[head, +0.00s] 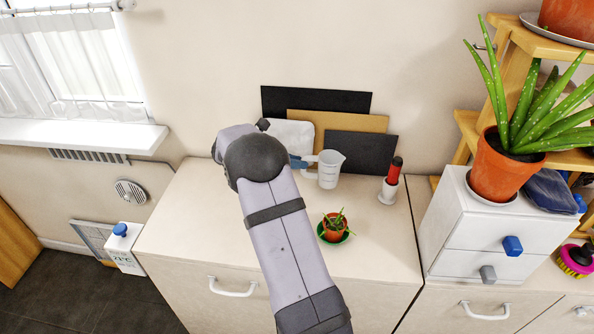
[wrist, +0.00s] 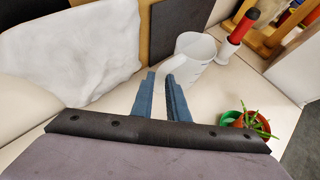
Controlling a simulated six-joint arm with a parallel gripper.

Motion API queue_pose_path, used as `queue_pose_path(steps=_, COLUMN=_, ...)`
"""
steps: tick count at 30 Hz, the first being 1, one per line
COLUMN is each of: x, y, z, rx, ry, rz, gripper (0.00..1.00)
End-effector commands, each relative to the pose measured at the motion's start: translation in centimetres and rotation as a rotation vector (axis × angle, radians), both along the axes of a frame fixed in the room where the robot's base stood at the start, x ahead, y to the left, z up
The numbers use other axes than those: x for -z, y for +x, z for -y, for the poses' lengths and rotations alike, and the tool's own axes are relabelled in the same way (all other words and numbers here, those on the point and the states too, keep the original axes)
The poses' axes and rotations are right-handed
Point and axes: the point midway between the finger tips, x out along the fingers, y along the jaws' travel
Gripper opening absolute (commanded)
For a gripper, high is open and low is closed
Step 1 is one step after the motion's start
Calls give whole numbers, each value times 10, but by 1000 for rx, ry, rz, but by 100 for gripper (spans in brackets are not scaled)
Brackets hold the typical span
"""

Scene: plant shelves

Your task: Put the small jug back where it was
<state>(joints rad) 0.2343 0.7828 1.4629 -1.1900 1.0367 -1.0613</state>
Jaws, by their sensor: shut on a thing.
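The small jug (head: 330,168) is white and translucent, with a handle on its left side. It is upright at the back of the cabinet top, in front of the dark and tan boards. My gripper (head: 303,161) comes in from the left, its blue fingers at the jug's handle. In the wrist view the jug (wrist: 191,60) is just beyond the fingertips, and my gripper (wrist: 161,80) is shut on its handle. I cannot tell for sure whether the jug's base touches the cabinet top.
A red-handled tool in a white holder (head: 388,190) stands right of the jug. A small potted plant in a green saucer (head: 335,228) is in front. Dark boards (head: 360,152) and a white board (head: 290,136) lean on the wall. The cabinet's left top (head: 190,215) is clear.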

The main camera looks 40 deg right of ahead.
Motion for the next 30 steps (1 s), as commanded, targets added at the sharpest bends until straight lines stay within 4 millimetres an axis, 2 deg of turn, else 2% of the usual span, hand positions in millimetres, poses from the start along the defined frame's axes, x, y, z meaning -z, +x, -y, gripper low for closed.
queue_pose_path(steps=4, x=7, y=0, z=0, rx=-1, ry=0, rz=-3, gripper=0)
queue_pose_path(steps=12, x=34, y=0, z=0, rx=0, ry=0, rz=-1, gripper=0)
queue_pose_path(steps=25, x=41, y=0, z=0, rx=0, ry=0, rz=0, gripper=0)
queue_pose_path(steps=26, x=40, y=0, z=0, rx=0, ry=0, rz=0, gripper=19)
queue_pose_path(steps=27, x=40, y=0, z=0, rx=0, ry=0, rz=0, gripper=28)
queue_pose_path(steps=28, x=40, y=0, z=0, rx=0, ry=0, rz=0, gripper=33)
queue_pose_path(steps=30, x=40, y=0, z=0, rx=0, ry=0, rz=0, gripper=33)
